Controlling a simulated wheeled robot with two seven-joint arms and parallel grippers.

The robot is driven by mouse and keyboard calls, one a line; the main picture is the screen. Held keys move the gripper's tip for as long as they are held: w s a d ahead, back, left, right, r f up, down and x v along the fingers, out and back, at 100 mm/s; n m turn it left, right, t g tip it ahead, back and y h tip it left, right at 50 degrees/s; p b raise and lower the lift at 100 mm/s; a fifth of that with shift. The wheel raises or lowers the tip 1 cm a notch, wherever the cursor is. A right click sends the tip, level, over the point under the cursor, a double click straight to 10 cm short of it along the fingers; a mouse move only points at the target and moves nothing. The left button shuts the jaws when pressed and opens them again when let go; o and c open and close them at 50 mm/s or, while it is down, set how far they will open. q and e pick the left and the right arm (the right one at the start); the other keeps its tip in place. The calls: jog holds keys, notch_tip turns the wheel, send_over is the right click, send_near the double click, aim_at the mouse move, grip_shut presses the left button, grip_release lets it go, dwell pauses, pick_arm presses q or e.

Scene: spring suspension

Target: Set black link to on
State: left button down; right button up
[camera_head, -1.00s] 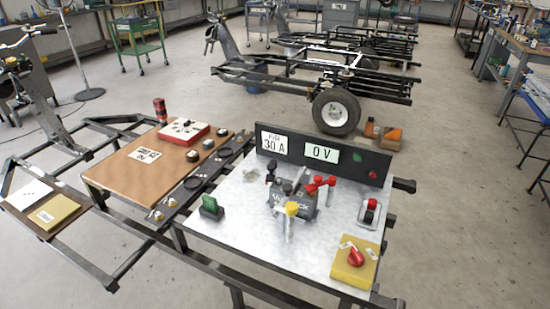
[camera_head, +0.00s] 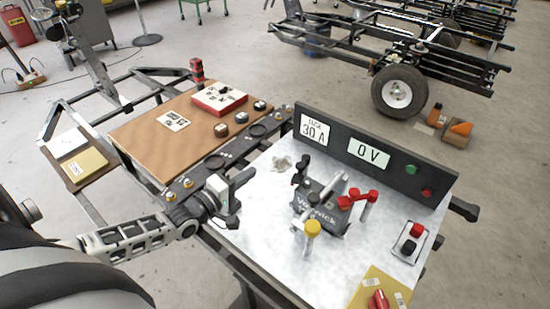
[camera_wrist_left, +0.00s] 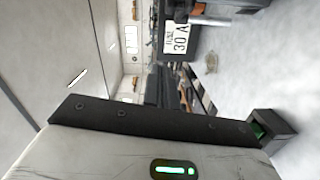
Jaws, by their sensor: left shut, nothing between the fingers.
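The black link (camera_head: 300,170) is a small black-handled piece on the left side of the grey central unit (camera_head: 318,212) on the pale bench top. It stands beside a grey lever, and its exact seating is too small to tell. My left gripper (camera_head: 236,203) is shut and empty over the left edge of the bench top, left of the black link and apart from it. In the left wrist view the 30 A panel (camera_wrist_left: 178,38) shows sideways, and I cannot make out the black link. My right gripper is not in view.
The dark panel (camera_head: 390,165) with the 0 V display stands behind. A red-and-black switch (camera_head: 410,243) is at the right. A brown board (camera_head: 145,137) lies left.

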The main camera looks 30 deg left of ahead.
aim_at(302, 168)
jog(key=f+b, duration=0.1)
jog(key=b, duration=0.1)
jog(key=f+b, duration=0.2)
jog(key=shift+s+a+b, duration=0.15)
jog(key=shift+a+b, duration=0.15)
jog(key=shift+b, duration=0.1)
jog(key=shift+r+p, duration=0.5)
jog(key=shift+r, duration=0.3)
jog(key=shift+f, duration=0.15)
pick_arm(q)
jog(key=w+d+f, duration=0.1)
jog(key=w+d, duration=0.5)
jog(key=w, duration=0.3)
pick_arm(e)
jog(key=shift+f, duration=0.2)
pick_arm(q)
jog(key=shift+f, duration=0.1)
